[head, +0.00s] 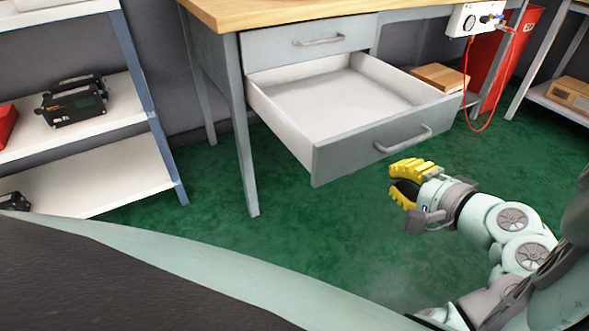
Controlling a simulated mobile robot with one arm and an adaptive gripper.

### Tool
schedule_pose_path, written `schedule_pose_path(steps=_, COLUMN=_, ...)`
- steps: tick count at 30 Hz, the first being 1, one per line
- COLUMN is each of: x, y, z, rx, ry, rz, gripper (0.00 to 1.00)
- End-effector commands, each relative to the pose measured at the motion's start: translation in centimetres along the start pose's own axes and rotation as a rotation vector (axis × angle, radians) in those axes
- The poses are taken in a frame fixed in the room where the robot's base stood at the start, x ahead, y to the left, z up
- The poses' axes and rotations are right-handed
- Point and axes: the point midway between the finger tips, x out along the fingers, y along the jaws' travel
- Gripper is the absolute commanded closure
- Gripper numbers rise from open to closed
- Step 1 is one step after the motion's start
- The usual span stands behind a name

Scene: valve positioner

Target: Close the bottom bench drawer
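The bottom bench drawer (372,146) is pulled far out of the grey bench under the wooden top. Its white inside looks empty, and its grey front carries a curved bar handle (404,140). The top drawer (300,43) above it is shut. My gripper (391,182) with yellow fingers is in front of the drawer front, below and near its handle. A dark gap shows between the fingers, which look parted with nothing between them. I cannot tell how far the fingers are from the drawer front in depth.
A white shelf unit (80,127) with black devices (75,103) stands at the left. A wooden block (440,77) sits just right of the open drawer. A white gauge box (474,19) with a red hose hangs at the bench's right end. Green floor (310,235) is clear before the bench.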

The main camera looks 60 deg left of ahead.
Motion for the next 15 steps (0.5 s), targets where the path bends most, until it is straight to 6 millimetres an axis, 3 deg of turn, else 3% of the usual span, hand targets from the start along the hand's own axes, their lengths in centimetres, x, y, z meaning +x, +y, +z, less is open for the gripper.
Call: schedule_pose_path(steps=15, x=6.6, y=0.0, z=0.3, rx=-0.007, ry=-0.01, rz=0.0, gripper=1.0)
